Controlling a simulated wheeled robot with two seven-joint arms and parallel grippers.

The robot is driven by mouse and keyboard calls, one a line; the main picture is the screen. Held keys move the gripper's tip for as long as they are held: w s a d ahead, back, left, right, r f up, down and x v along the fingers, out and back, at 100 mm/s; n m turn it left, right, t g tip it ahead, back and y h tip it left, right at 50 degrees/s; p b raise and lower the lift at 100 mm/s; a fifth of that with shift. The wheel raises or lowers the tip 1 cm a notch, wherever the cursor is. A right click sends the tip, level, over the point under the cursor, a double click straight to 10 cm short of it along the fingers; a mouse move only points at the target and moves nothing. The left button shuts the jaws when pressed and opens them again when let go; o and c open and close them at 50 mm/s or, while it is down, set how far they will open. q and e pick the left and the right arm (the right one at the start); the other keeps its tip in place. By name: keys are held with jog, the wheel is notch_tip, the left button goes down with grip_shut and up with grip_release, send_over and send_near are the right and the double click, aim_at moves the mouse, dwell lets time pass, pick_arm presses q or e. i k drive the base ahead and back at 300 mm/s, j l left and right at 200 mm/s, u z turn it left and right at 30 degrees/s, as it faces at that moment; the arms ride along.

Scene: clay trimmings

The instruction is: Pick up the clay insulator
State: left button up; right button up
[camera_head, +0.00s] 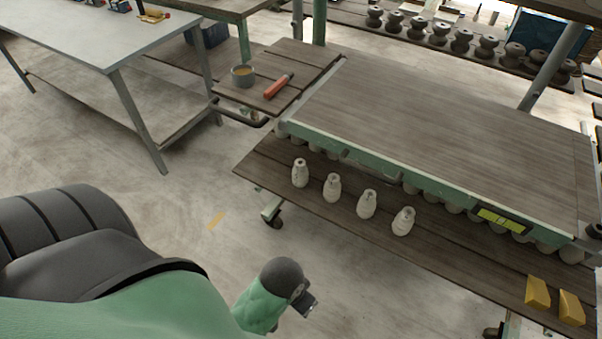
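Several pale clay insulators stand upright in a row on the low plank shelf (285,200) in front of the main table. They are the leftmost one (300,174), the second (332,188), the third (367,204) and the rightmost (403,222). A green arm part with a dark rounded end and a small dark tip (303,303) shows at the bottom middle, apart from the insulators and over the floor. It seems to be my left arm's end, but its fingers cannot be made out. My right gripper is not in view.
The wooden table top (430,140) behind the row is bare. Two yellow blocks (538,291) lie at the shelf's right end. A side board holds a cup (243,76) and a red-handled tool (278,86). Dark insulators (462,41) line a back shelf. Open floor (190,215) lies left.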

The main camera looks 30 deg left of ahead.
aim_at(300, 171)
jog(key=i+u, duration=0.1)
jog(key=u, duration=0.35)
jog(key=l+u, duration=0.15)
jog(key=u, duration=0.25)
jog(key=i+l+u, duration=0.1)
jog(key=u, duration=0.35)
jog(key=l+u, duration=0.15)
jog(key=u, duration=0.3)
jog(key=i+l, duration=0.05)
